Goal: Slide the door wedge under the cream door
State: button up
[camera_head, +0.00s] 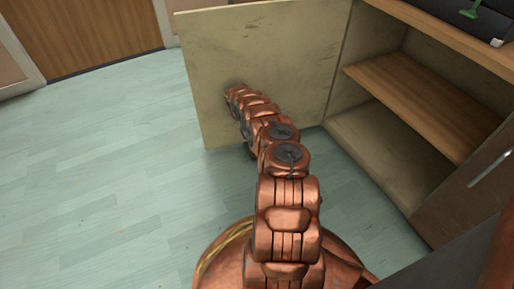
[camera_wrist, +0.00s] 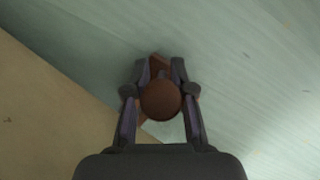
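The cream door (camera_head: 265,65) stands open from a low cabinet, over the floor. In the wrist view its tan surface (camera_wrist: 50,115) fills the lower left. The door wedge (camera_wrist: 160,100) is reddish brown with a round knob on top, seen from above beside the door's edge. My gripper (camera_wrist: 161,68) has its two fingers on either side of the wedge, drawn in close below the knob, and looks shut on it. In the head view my arm hides the gripper and the wedge. I cannot tell whether any part of the wedge is under the door.
The open cabinet with a wooden shelf (camera_head: 430,95) is at the right, with a dark drawer front (camera_head: 470,195) near it. A brown door (camera_head: 85,30) is at the back left. The pale green floor (camera_head: 110,170) is clear on the left.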

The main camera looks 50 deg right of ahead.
jog(key=shift+o, duration=1.3)
jog(key=v, duration=0.8)
jog(key=shift+r, duration=0.1)
